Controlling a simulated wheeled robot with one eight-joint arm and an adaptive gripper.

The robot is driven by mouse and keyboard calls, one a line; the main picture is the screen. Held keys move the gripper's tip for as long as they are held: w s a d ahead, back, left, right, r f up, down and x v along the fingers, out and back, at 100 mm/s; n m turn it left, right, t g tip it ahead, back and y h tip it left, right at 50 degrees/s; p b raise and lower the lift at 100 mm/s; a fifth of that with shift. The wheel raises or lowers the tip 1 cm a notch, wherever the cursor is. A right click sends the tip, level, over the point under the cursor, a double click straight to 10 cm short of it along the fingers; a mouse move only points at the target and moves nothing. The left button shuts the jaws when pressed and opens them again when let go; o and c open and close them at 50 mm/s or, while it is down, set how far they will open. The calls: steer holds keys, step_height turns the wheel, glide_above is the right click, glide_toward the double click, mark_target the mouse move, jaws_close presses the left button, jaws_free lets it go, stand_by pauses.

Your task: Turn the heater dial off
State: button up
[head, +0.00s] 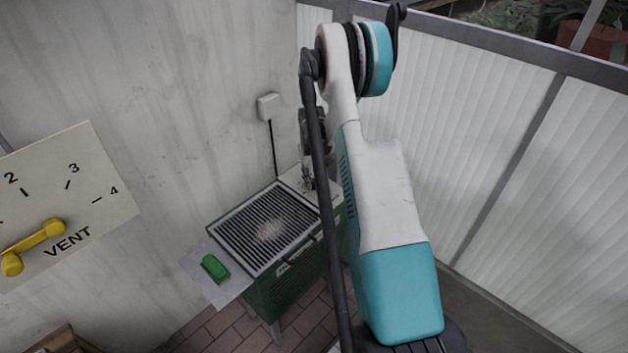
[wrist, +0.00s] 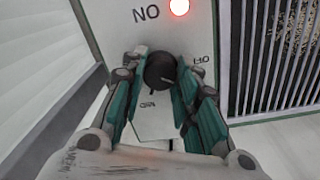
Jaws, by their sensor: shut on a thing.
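The heater (head: 268,228) is a green box with a dark slatted grille on top, standing by the wall in the head view. Its black round dial (wrist: 159,67) is on a pale control panel (wrist: 152,126) in the wrist view. A light pointer mark on the dial runs toward the lower right. Upside-down lettering surrounds it, and a red lamp (wrist: 179,7) glows beside the word at the top. My gripper (wrist: 160,80) has its teal fingers on either side of the dial, shut on it. In the head view the dial and fingertips are too small to make out.
A green handled object (head: 214,268) lies on the heater's left side shelf. A VENT panel (head: 100,205) with a yellow lever (head: 35,247) is at the left. A white outlet box (head: 269,106) with a cable is on the wall. Pale ribbed panels (head: 480,130) stand at the right.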

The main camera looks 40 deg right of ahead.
mark_target(313, 182)
steer(key=n+b, duration=0.1)
steer(key=n, duration=0.5)
steer(key=shift+n, duration=0.3)
stand_by(0.4)
steer(key=o, duration=1.1)
step_height(313, 182, up, 12)
steer(key=shift+a, duration=0.15)
steer(key=shift+a, duration=0.1)
